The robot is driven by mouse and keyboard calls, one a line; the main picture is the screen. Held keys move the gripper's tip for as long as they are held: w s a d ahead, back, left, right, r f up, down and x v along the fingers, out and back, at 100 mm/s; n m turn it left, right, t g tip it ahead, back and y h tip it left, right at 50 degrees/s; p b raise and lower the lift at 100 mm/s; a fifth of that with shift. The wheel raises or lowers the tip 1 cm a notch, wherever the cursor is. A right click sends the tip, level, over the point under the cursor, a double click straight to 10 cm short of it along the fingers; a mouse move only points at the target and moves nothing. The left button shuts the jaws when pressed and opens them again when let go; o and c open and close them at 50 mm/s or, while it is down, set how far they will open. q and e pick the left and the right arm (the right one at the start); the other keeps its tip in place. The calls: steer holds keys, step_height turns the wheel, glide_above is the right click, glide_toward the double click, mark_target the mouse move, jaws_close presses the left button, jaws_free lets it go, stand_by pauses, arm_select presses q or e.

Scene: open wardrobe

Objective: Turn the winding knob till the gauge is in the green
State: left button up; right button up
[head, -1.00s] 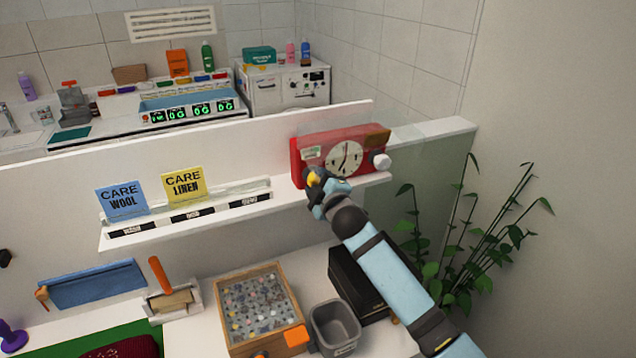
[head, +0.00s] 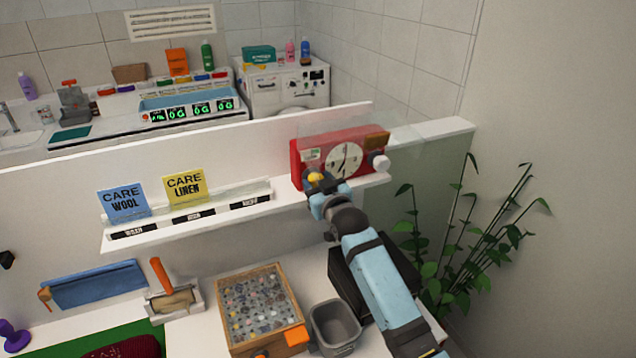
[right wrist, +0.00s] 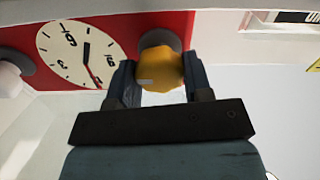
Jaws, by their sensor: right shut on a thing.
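A red clock box (head: 362,172) with a cream dial (head: 345,160) stands on the right end of the white shelf. A small pale label or window with some green (head: 312,155) is at its upper left; it is too small to read as a gauge. The yellow winding knob (head: 316,177) is low on the box's left front. The knob (right wrist: 160,66) also shows between my right fingers in the right wrist view. My right gripper (head: 318,184) is shut on it from the front. My left gripper is not in view.
A white knob (head: 381,163) sticks out at the clock's right side. Blue (head: 123,203) and yellow (head: 184,187) care cards stand along the shelf. Below are a tray of small items (head: 300,333), a grey bin (head: 335,326) and a dark box. A plant (head: 480,235) stands at right.

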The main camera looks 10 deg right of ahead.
steer(key=m, duration=0.4)
steer(key=shift+m, duration=0.4)
stand_by(0.4)
steer(key=o, duration=0.9)
steer(key=s+d, duration=0.1)
steer(key=s, duration=0.3)
steer(key=s+d, duration=0.1)
steer(key=s, duration=0.8)
steer(key=shift+s+d, duration=0.3)
steer(key=shift+d, duration=0.1)
